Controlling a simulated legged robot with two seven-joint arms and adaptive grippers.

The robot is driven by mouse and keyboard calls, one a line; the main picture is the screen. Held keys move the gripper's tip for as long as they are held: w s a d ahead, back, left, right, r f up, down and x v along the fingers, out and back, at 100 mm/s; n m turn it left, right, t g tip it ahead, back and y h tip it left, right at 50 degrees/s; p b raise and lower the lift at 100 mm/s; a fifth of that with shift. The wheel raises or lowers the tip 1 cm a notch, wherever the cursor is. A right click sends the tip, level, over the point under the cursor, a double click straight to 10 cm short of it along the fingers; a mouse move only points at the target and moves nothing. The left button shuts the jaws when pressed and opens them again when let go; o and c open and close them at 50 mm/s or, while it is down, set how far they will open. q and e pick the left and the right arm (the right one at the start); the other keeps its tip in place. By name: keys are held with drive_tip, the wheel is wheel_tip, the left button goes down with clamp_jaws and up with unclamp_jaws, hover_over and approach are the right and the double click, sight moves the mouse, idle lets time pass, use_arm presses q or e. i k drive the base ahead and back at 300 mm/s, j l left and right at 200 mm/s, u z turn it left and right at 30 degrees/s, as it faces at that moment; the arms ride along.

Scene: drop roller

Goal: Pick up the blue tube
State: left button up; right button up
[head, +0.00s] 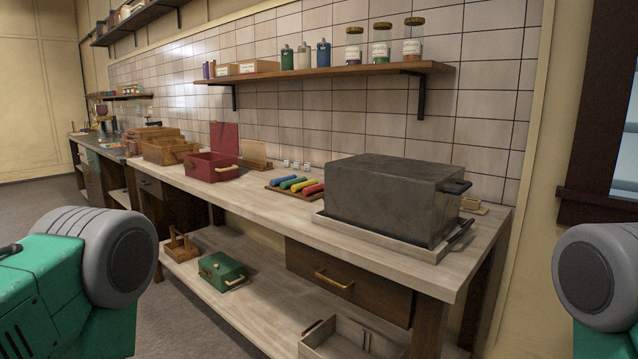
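The blue tube (281,180) lies on a small wooden tray (277,190) on the workbench (262,208). It is the leftmost in a row of coloured tubes. A green tube (291,183), a yellow tube (303,185) and a red tube (314,189) lie to its right. Neither of my grippers shows. Only green and grey parts of my arms are at the left and right edges, well apart from the bench.
A large dark grey box (390,195) stands right of the tubes. An open red toolbox (211,168) and wooden crates (168,150) stand to the left. A shelf (330,72) with jars hangs above. The bench front before the tray is clear.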

sight(274, 182)
drive_tip(key=i+j+z, duration=0.2)
drive_tip(key=j+z, duration=0.15)
drive_tip(key=z, duration=0.15)
drive_tip(key=i+j+z, duration=0.1)
drive_tip(key=j+z, duration=0.85)
drive_tip(key=i+l, duration=0.05)
